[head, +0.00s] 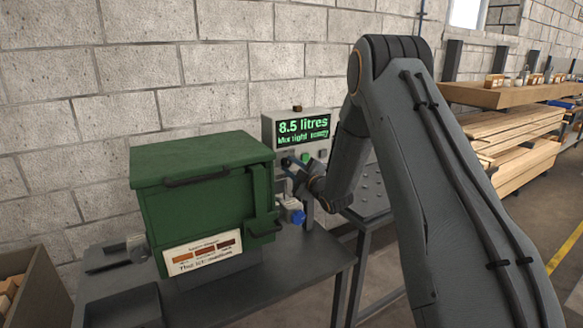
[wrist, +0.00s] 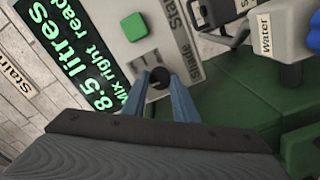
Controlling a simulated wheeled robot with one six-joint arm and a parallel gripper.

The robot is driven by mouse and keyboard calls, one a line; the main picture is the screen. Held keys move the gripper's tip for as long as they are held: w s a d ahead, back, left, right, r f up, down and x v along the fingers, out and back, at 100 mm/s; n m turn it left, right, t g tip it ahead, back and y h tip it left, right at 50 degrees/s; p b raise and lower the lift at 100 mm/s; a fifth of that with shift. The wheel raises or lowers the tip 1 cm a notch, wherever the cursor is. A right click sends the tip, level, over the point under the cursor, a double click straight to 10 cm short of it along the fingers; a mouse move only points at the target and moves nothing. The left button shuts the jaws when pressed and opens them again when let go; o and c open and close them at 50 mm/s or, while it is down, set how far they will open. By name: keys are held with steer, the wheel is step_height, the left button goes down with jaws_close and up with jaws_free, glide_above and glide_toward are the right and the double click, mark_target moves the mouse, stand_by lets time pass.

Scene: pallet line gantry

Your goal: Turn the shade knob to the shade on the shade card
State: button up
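The shade knob (wrist: 160,78) is a small dark round knob in the wrist view, on the grey control box (head: 269,131) beside the label "Shade". My gripper (wrist: 161,82) has its two blue-grey fingers apart, one on each side of the knob. The knob fills most of the gap at the tips, and I cannot tell whether the fingers touch it. In the head view, my gripper (head: 291,167) is at the box's lower front. The shade card (head: 203,254) on the green bin's front has orange-brown, red-brown and dark brown swatches. The knob's pointer is unclear.
The green lidded bin (head: 208,200) stands on the grey table (head: 270,278), left of my gripper. The display (head: 303,130) reads "8.5 litres", with "Mix right ready" below. A green button (wrist: 134,27) is near the knob. A blue-handled tap (head: 297,216) and a "water" label (wrist: 265,34) are close by.

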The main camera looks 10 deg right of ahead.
steer(key=shift+c, duration=0.7)
steer(key=shift+m, duration=0.3)
steer(key=shift+f+m+b, duration=0.1)
steer(key=shift+m+b, duration=0.65)
steer(key=shift+m, duration=0.25)
steer(key=m+b, duration=0.1)
steer(key=m, duration=0.4)
steer(key=shift+b, duration=0.4)
steer(key=m, duration=0.4)
steer(key=shift+b, duration=0.3)
steer(key=shift+m, duration=2)
